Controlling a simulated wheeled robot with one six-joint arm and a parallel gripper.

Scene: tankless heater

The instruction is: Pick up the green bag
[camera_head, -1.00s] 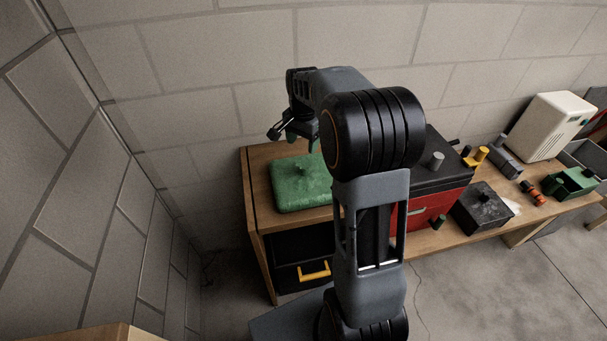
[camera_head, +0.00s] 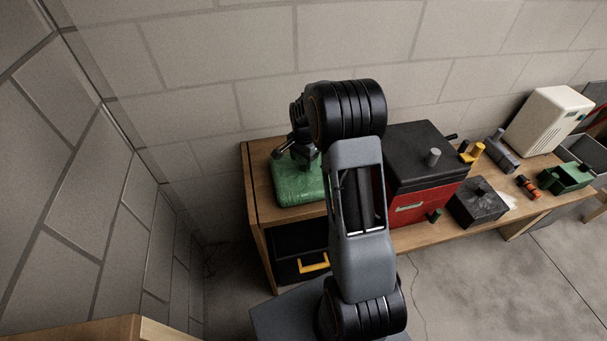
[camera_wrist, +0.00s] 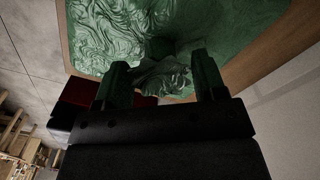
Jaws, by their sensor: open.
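The green bag (camera_head: 297,186) lies on the left end of the wooden workbench, partly hidden by my arm in the head view. In the wrist view the wrinkled green bag (camera_wrist: 125,32) fills the top, with a small raised knob (camera_wrist: 160,47) on it. My gripper (camera_head: 297,151) is over the bag's top in the head view. In the wrist view my gripper (camera_wrist: 162,72) has its fingers apart, one on each side of a crumpled part of the bag just below the knob. I cannot tell whether the fingers touch the bag.
A red and black toolbox (camera_head: 425,170) stands right of the bag. A black box (camera_head: 478,204), a white heater unit (camera_head: 548,122) and a green container (camera_head: 566,178) stand farther right on the bench (camera_head: 505,224). A block wall (camera_head: 220,60) rises behind.

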